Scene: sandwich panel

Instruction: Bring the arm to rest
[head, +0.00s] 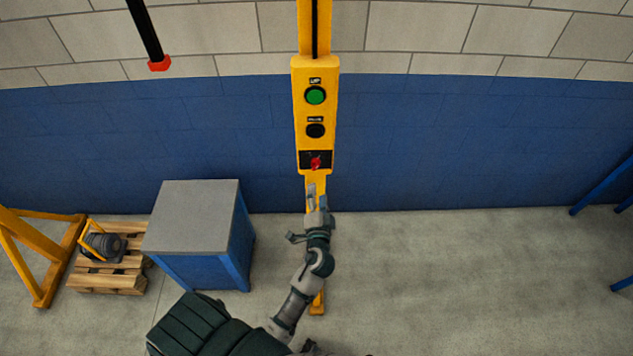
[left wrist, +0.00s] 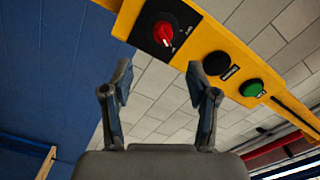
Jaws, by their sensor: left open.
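My left gripper (head: 317,197) is open and empty in front of the lower end of a yellow control panel (head: 300,120). In the head view its fingertips lie just below a red rotary switch (head: 316,162). Above the switch are a black button (head: 315,131) and a green button (head: 316,96). In the left wrist view the open fingers (left wrist: 160,95) point up below the panel, with a gap between them and the red switch (left wrist: 166,32). The switch's knob sits tilted on its black plate. My right gripper is not in view.
A blue cabinet with a grey top (head: 195,215) stands left of my arm. Further left are a wooden pallet (head: 105,283) with a dark machine part and a yellow frame (head: 35,250). A black hanging bar with a red end (head: 159,63) is upper left.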

